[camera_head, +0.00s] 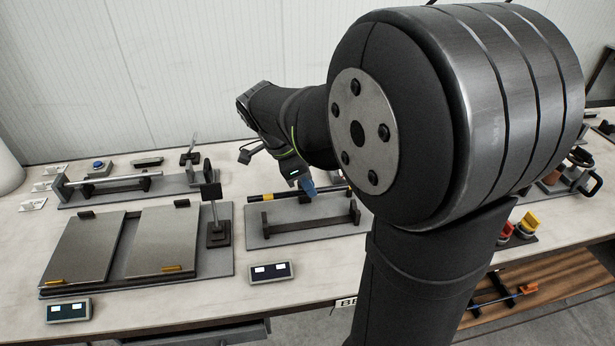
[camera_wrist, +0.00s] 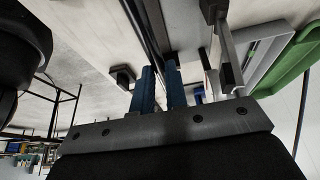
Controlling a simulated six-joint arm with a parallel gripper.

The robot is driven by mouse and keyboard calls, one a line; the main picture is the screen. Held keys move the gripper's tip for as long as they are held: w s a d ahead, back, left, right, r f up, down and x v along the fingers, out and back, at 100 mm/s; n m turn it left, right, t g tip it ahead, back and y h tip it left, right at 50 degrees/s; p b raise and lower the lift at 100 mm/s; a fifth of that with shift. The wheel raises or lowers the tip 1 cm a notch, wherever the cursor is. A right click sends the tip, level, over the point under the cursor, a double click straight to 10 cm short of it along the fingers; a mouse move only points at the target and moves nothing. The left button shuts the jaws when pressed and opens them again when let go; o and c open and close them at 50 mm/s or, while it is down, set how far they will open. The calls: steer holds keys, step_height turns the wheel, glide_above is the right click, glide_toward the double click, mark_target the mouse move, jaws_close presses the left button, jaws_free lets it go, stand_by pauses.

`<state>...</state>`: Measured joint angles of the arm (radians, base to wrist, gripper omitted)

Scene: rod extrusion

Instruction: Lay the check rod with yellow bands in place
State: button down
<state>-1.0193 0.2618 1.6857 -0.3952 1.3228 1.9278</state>
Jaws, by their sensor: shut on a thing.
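The dark check rod with yellow bands (camera_head: 283,195) lies roughly level above the grey base plate of a low stand (camera_head: 285,238), towards its back edge. My gripper (camera_head: 308,190), with blue fingers, is shut on the rod near its middle. In the wrist view my gripper (camera_wrist: 160,88) has the dark rod (camera_wrist: 152,35) running away between its fingers. The stand has a dark bar with an upright at each end (camera_head: 310,226), in front of the rod. My arm hides the right part of the stand, and I cannot tell whether the rod touches a support.
To the left are two flat plates (camera_head: 164,241) on a base, with a dark post (camera_head: 216,225) at their right. Behind them a metal rod (camera_head: 105,181) rests on another stand. Small display boxes (camera_head: 271,271) stand at the front. A green tray (camera_wrist: 292,58) shows in the wrist view.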

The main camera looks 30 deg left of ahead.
steer(key=shift+f, duration=3.4)
steer(key=c, duration=1.4)
jaws_free()
steer(key=shift+o, duration=0.2)
steer(key=v, duration=1.7)
steer(key=shift+r, duration=0.25)
steer(key=shift+f, duration=0.1)
